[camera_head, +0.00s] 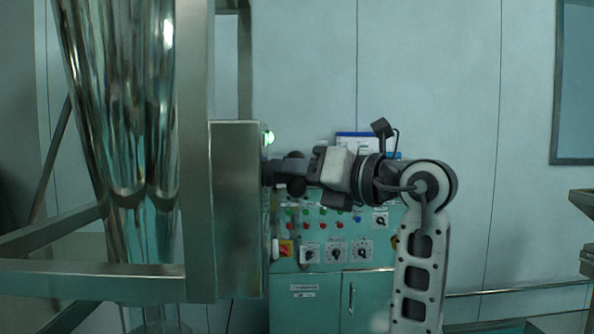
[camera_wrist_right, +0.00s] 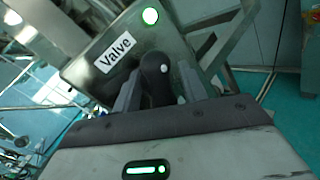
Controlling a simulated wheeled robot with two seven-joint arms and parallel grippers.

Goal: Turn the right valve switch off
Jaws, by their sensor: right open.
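The valve switch (camera_wrist_right: 158,78) is a black knob with a pale dot, on a metal box face (camera_wrist_right: 135,45) labelled "Valve". A green light (camera_wrist_right: 150,16) glows above it. In the head view the metal box (camera_head: 237,210) is seen from its side, with the green light (camera_head: 268,137) at its edge; the knob is hidden there. My right gripper (camera_head: 272,175) reaches the box's right side. In the wrist view my right gripper (camera_wrist_right: 160,92) is open, with one finger on each side of the knob. I cannot tell whether the fingers touch it. My left gripper is not in view.
A green control cabinet (camera_head: 318,262) with several knobs and buttons stands behind my right arm. A shiny steel funnel (camera_head: 125,100) and metal frame beams (camera_head: 95,282) fill the left.

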